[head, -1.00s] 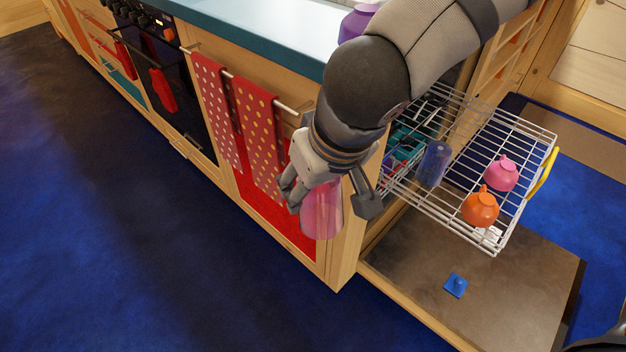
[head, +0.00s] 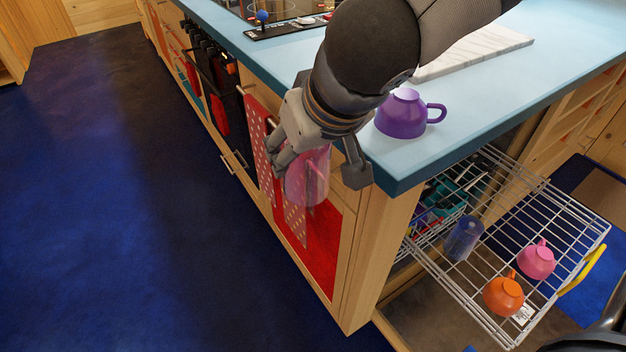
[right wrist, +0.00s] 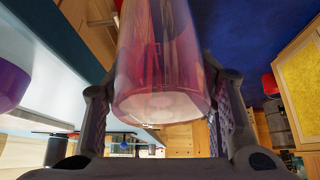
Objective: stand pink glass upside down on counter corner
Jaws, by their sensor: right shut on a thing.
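My right gripper (head: 318,172) is shut on the see-through pink glass (head: 308,182), in the air beside the counter's front edge. In the right wrist view the pink glass (right wrist: 162,60) sits between both fingers; its end near the palm looks like a pale, closed base. In the head view the glass hangs below the fingers, slightly tilted. The light-blue counter (head: 460,115) has its near corner just right of the gripper, and the glass is lower than the top. My left gripper is not in view.
An upside-down purple cup (head: 402,116) stands on the counter near that corner. A white marbled board (head: 480,52) lies behind it. A pulled-out wire rack (head: 545,205) below holds a blue glass (head: 464,238), a pink cup (head: 536,261) and an orange cup (head: 503,295). Dotted red towels (head: 262,150) hang in front.

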